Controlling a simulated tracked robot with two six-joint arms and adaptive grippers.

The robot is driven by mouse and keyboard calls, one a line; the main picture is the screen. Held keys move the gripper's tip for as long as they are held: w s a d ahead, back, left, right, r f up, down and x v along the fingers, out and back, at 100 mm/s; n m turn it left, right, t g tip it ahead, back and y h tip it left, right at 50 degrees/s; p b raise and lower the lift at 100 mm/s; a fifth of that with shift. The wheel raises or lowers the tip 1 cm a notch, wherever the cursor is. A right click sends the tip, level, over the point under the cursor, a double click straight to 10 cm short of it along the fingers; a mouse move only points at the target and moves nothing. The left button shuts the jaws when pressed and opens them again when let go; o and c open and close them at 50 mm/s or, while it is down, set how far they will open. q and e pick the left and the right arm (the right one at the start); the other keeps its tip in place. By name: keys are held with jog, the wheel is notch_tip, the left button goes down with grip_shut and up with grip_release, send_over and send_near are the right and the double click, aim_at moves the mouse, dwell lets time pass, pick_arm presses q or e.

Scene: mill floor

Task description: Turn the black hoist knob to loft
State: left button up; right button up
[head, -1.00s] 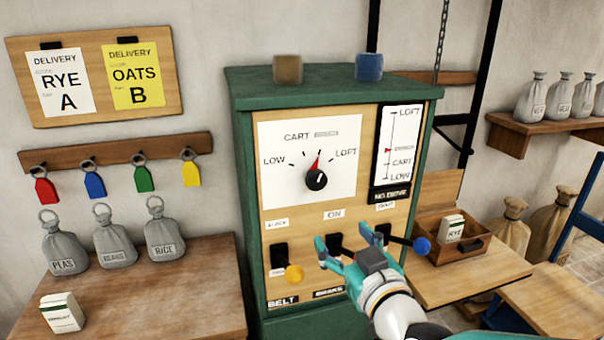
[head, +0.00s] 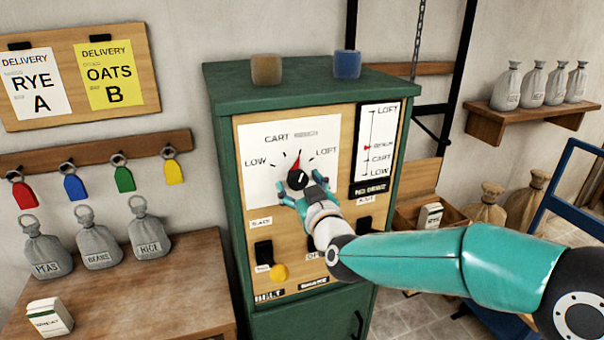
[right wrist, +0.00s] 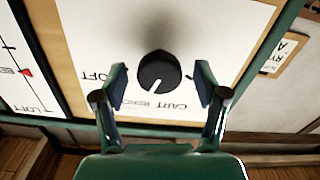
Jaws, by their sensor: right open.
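The black hoist knob (head: 296,180) sits on a white dial plate (head: 257,185) on the front of the green cabinet. Its red pointer stands nearly upright, between LOW at left and LOFT at right, near CART and a small blurred label. My right gripper (head: 305,192) is at the knob, with its fingers open on either side. In the right wrist view the knob (right wrist: 159,71) lies between the fingertips, with a visible gap on both sides. There the dial is upside down, with LOFT at left. My left gripper is not in view.
A gauge (head: 377,150) right of the dial has its red marker above CART. Brown and blue blocks (head: 266,69) (head: 347,64) stand on the cabinet (head: 225,85). A wooden table (head: 170,290) is at left.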

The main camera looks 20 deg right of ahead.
jog(key=shift+w, duration=0.8)
jog(key=c, duration=1.1)
jog(key=shift+d, duration=0.3)
jog(key=shift+c, duration=0.2)
jog(key=shift+a+r, duration=0.1)
jog(key=shift+a, duration=0.2)
jog(key=shift+d, duration=0.1)
